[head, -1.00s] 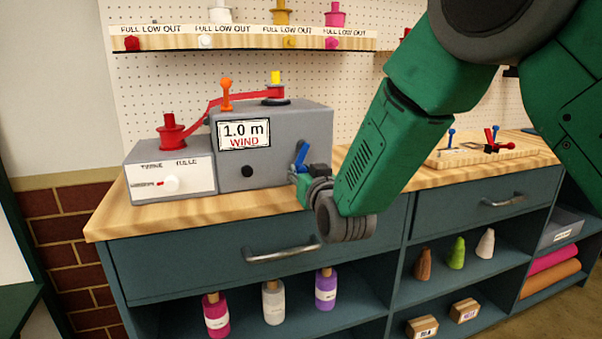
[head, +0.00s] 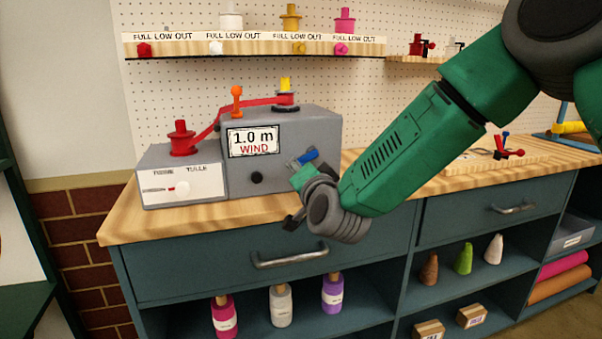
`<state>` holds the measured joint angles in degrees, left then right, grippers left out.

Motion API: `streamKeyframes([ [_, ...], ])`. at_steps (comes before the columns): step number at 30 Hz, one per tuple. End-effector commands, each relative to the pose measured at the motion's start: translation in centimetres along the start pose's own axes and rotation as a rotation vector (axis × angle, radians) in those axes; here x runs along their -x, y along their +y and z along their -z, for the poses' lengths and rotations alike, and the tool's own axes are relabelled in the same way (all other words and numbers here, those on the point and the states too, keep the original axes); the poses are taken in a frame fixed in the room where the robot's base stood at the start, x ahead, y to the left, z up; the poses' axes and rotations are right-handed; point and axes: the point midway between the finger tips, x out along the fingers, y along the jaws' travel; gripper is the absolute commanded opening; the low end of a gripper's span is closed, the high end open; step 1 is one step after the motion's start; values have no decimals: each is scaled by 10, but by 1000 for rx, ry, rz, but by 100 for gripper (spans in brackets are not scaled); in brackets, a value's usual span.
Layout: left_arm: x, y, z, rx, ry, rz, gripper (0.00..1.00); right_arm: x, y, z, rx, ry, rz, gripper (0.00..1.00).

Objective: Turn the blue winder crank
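The grey winder box (head: 283,150) stands on the wooden counter, with a sign reading "1.0 m WIND". Its blue crank (head: 308,157) sticks out at the box's right side, tilted up to the right. My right gripper (head: 296,192) is at the front right corner of the box, just below the crank. One dark finger part points down and left, over the counter's front edge. The wrist hides much of the fingers, so I cannot tell whether they touch the crank or how far apart they are. My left gripper is not in view.
A red ribbon runs from a red spool (head: 182,139) over an orange-topped post (head: 237,100) to the yellow-topped spool (head: 285,93) on the box. A wooden board (head: 485,160) with small levers lies farther right. A drawer handle (head: 290,258) juts out below the counter.

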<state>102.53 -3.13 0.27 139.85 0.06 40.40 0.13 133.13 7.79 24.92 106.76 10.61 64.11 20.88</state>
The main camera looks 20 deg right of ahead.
Motion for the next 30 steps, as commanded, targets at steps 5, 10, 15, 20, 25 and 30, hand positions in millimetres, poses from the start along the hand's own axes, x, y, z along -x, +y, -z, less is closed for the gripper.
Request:
streamKeyframes([
  [5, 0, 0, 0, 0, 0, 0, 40, 0, -5, 3, -171, -1, -4, 0],
  [10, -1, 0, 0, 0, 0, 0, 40, 0, -12, 6, -331, -1, -4, 0],
  [15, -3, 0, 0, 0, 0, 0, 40, 0, -17, 11, -481, -1, -5, 0],
  [20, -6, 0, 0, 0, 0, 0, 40, 0, -21, 15, -601, 0, -5, 0],
  [25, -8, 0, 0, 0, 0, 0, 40, 0, -23, 19, -696, 0, -6, 0],
  [30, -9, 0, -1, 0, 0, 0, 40, 0, -24, 21, -757, 0, -7, 0],
])
